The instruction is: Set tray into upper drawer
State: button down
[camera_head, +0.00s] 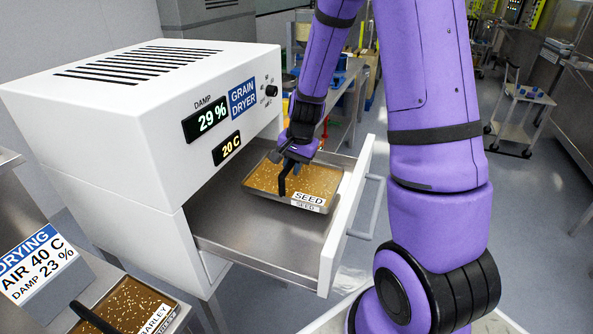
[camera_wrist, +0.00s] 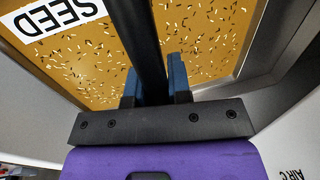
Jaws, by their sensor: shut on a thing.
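The tray labelled SEED (camera_head: 262,181), filled with brown grain, is inside the open drawer (camera_head: 225,235) of the white grain dryer (camera_head: 100,120). It lies toward the far right part of the drawer; I cannot tell if it touches the drawer floor. My gripper (camera_head: 288,172) is above the tray, shut on its dark upright handle. In the wrist view, the blue fingers (camera_wrist: 152,85) close on either side of the black handle, with the tray's grain (camera_wrist: 90,60) and SEED label behind. The fingertips are partly hidden.
A second tray labelled BARLEY (camera_head: 150,318) with a black handle sits at the lower left, near a sign reading DRYING AIR 40 C (camera_head: 38,262). The drawer front (camera_head: 345,215) with its grey handle (camera_head: 368,208) stands pulled out. The drawer's near left floor is bare.

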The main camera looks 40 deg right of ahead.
jog(key=shift+w+d, duration=0.65)
jog(key=shift+d, duration=0.35)
jog(key=shift+w+d+f, duration=0.1)
jog(key=shift+d+f, duration=0.15)
jog(key=shift+a+f, duration=0.1)
jog(key=shift+f, duration=1.4)
jog(key=shift+f, duration=0.1)
jog(key=c, duration=1.1)
grip_release()
jog(key=shift+o, duration=0.2)
